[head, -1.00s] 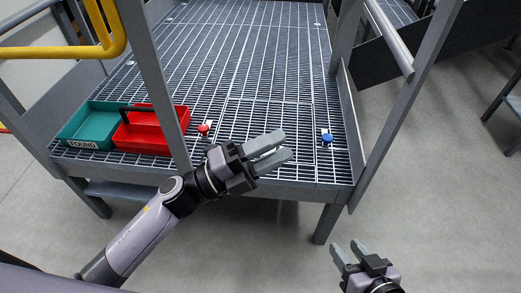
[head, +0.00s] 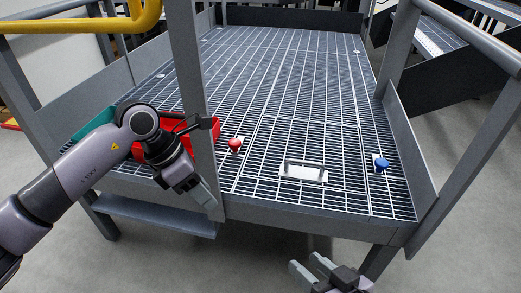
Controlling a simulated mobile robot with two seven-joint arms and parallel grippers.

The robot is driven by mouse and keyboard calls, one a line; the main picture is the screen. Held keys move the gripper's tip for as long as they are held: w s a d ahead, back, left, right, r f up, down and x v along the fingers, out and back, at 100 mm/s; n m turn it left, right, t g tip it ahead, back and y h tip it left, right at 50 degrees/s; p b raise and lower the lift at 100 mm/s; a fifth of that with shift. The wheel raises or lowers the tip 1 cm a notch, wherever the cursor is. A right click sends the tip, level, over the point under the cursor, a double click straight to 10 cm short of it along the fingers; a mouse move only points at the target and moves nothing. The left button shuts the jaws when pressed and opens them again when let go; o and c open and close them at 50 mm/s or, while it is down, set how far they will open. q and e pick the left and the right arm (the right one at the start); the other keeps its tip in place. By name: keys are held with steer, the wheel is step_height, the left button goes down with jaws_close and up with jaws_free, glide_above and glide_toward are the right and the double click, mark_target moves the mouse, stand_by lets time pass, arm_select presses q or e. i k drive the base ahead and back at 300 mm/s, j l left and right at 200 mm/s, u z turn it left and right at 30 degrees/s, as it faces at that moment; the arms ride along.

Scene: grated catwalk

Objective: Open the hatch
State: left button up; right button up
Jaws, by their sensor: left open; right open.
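The hatch (head: 300,140) is a square grated panel set flush in the catwalk floor, and it lies shut. Its handle (head: 304,171), a bar on a pale plate, is near the hatch's front edge. A red knob (head: 235,145) is left of the hatch and a blue knob (head: 382,164) is right of it. My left gripper (head: 212,205) is open and empty in front of the left post, pointing down, left of the handle. My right gripper (head: 308,266) is open and empty below the platform's front edge, low in the picture.
A red tray (head: 205,134) and a teal bin (head: 92,130) stand on the grating at the left, partly hidden by my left arm. A grey post (head: 190,75) rises beside them. A yellow rail (head: 85,22) is at upper left. The grating behind the hatch is clear.

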mark_target(323, 155)
steer(key=i+j+u, duration=0.25)
steer(key=i+u, duration=0.25)
steer(key=i+z, duration=0.1)
steer(key=z, duration=0.8)
steer(key=i+j+z, duration=0.1)
steer(key=z, duration=0.3)
steer(key=i+j+z, duration=0.1)
steer(key=z, duration=0.35)
